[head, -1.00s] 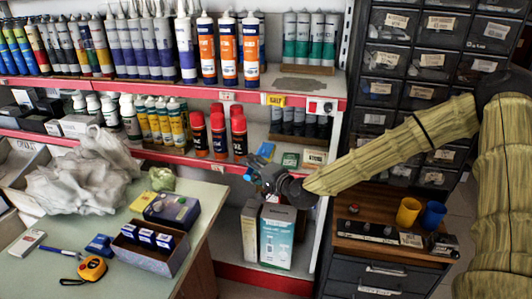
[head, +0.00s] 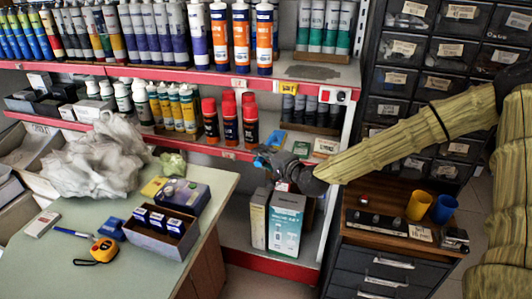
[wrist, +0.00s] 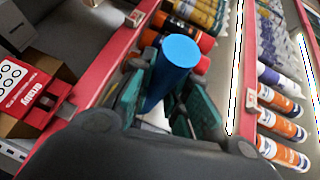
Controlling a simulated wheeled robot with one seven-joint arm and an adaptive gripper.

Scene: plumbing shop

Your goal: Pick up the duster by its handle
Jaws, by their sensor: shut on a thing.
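My gripper (head: 272,164) is at the front edge of the lower shelf, just right of and below the red-capped cans in the head view. In the wrist view my gripper (wrist: 172,92) has its green-padded fingers shut on a blue, round-ended cylinder, which appears to be the duster's handle (wrist: 180,52). The handle's end points up toward the wrist camera. A small bit of blue also shows at the gripper in the head view. The duster's head is not visible; the fingers and gripper body hide what lies beyond the handle.
Red-capped cans (head: 230,120) stand close by on the shelf. The red shelf edge (head: 180,143) runs along its front. Boxes (head: 287,222) stand below. A counter (head: 145,238) with a tape measure (head: 104,250) is at left; a drawer cabinet (head: 372,262) with cups is at right.

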